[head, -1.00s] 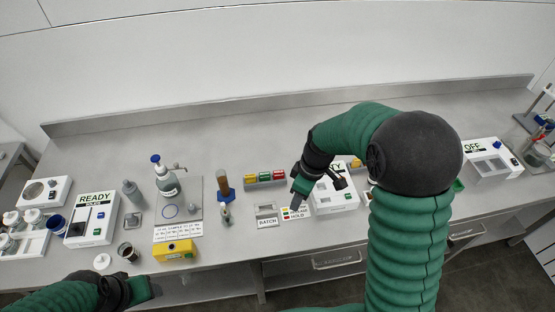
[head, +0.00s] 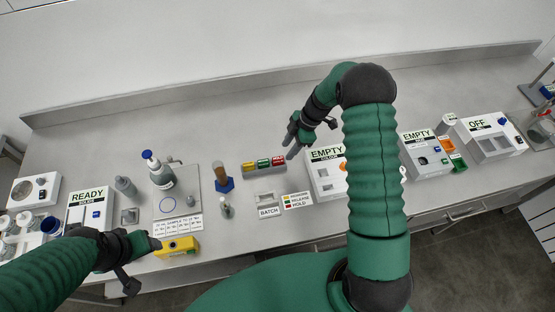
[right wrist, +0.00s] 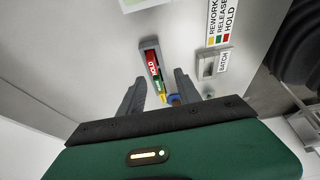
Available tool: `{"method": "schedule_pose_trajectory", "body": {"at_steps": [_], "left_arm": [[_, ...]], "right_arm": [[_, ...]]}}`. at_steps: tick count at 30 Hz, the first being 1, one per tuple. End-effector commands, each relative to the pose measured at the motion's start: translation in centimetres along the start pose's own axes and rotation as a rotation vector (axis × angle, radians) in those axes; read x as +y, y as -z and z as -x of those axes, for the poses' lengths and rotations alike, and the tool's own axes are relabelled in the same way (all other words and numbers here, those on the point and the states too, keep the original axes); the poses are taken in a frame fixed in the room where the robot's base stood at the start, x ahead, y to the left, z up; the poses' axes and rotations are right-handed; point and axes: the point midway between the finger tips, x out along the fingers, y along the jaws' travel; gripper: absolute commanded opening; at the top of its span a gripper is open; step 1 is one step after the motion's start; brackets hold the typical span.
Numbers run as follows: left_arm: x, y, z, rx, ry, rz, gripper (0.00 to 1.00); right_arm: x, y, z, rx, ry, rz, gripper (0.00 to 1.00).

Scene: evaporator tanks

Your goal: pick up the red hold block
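The red hold block (head: 278,161) stands at the right end of a small grey rack (head: 265,174), beside a green and a yellow block. In the right wrist view the red block (right wrist: 152,61) lies ahead of the fingertips, at the far end of the row. My right gripper (head: 291,149) is just right of the rack in the head view. In the right wrist view its two fingers (right wrist: 160,78) are apart, with nothing between them touching either one. My left gripper (head: 152,243) is low at the left, by a yellow box; its finger opening is unclear.
A BATCH holder (head: 268,205) and a colour legend card (head: 297,200) lie in front of the rack. The EMPTY machine (head: 325,175) stands right of it, partly behind my right arm. A blue-based brown cylinder (head: 222,178) stands left. The bench behind the rack is clear.

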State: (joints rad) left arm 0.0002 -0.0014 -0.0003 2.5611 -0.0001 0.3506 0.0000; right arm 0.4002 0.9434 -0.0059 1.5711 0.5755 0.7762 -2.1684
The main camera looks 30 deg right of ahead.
Motion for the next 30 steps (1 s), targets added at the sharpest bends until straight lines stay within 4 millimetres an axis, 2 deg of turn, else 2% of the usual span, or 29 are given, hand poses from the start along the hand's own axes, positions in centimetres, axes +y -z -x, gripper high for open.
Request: {"method": "schedule_pose_trajectory", "body": {"at_steps": [3,8,12,15,22,23,30], "left_arm": [[0.0,0.2,0.7,0.000,0.000,0.000,0.61],[0.0,0.4,1.6,0.000,0.000,0.000,0.61],[0.0,0.8,3.3,0.001,0.000,-0.001,0.61],[0.0,0.9,3.5,0.001,0.000,-0.001,0.61],[0.0,0.8,3.4,0.000,0.000,0.000,0.61],[0.0,0.8,3.4,0.000,0.000,0.000,0.61],[0.0,0.8,3.4,0.000,0.000,0.000,0.61]], "right_arm": [[0.1,-0.3,-2.1,0.002,0.003,-0.002,0.40],[0.2,-0.2,-3.5,0.004,0.003,-0.002,0.40],[0.1,0.5,-5.8,0.001,0.002,0.000,0.40],[0.2,0.4,-7.4,0.001,0.000,0.000,0.40],[0.4,0.5,-8.1,-0.001,-0.002,-0.001,0.40],[0.4,0.5,-8.1,-0.001,-0.001,-0.001,0.39],[0.3,0.3,-8.0,0.002,-0.001,-0.001,0.07]]}}
